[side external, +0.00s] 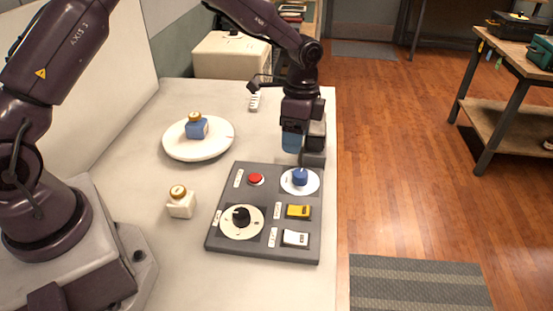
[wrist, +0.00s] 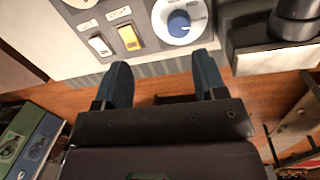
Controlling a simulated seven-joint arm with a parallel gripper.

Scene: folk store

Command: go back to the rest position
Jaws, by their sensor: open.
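My gripper (side external: 303,148) is above the far right end of a dark control panel (side external: 229,188), near the table's right edge and just behind the blue knob (side external: 300,177). Its fingers are apart, with nothing between them; they also show spread in the wrist view (wrist: 163,80). The panel carries a red button (side external: 256,179), a black dial (side external: 241,216), a yellow switch (side external: 298,211) and a white switch (side external: 295,238). In the wrist view the blue knob (wrist: 179,23) lies beyond the fingertips, apart from them.
A white plate (side external: 182,151) holds a blue jar (side external: 196,129) with a gold lid. A white jar (side external: 181,205) stands left of the panel on the white table (side external: 150,190). A small white item (side external: 254,102) lies at the back. Open floor lies right of the table.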

